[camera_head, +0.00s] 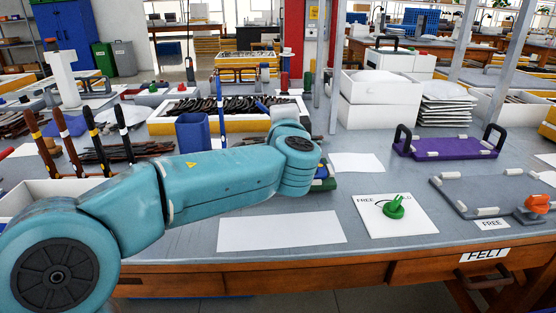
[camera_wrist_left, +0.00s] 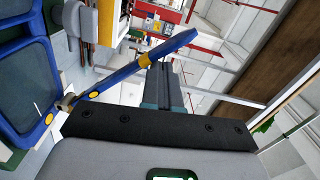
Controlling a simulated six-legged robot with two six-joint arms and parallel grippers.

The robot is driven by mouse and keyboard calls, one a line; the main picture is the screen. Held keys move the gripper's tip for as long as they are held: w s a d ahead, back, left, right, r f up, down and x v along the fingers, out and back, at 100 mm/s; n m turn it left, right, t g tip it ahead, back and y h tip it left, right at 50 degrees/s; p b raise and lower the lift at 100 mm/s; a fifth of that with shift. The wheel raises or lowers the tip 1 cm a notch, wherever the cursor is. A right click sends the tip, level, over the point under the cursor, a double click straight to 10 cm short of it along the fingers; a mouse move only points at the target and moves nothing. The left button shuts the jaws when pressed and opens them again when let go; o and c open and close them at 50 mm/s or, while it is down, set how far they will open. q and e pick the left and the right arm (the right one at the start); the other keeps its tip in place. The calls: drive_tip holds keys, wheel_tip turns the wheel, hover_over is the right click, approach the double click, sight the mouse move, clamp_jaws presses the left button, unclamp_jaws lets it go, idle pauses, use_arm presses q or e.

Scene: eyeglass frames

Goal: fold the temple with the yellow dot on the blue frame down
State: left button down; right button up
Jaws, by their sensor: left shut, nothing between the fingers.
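In the left wrist view, part of the blue frame (camera_wrist_left: 42,98) with a dark lens shows at the left edge. My left gripper (camera_wrist_left: 155,130), seen as a black pad on a grey body, is shut and empty just below the temple. I cannot tell if the pad touches it. In the head view my teal left arm hides this gripper and most of what lies behind it. My right gripper is in neither view.
In the head view, a white card with a green clamp (camera_head: 394,208) lies right of my arm, near a purple tray (camera_head: 445,148) and a grey tray (camera_head: 500,192). A blank white sheet (camera_head: 280,231) lies in front. Upright striped tools (camera_head: 98,140) stand at left.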

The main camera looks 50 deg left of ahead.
use_arm(q)
drive_tip(key=shift+s+a+f+n+b, duration=0.2)
drive_tip(key=shift+s+n+b, duration=0.1)
drive_tip(key=shift+b, duration=0.25)
drive_tip(key=n+b, duration=0.1)
drive_tip(key=b, duration=0.1)
drive_tip(key=s+a+f+b, duration=0.1)
drive_tip(key=b, duration=0.1)
drive_tip(key=shift+f+n, duration=0.25)
drive_tip(key=shift+n, duration=0.15)
drive_tip(key=shift+b, duration=0.3)
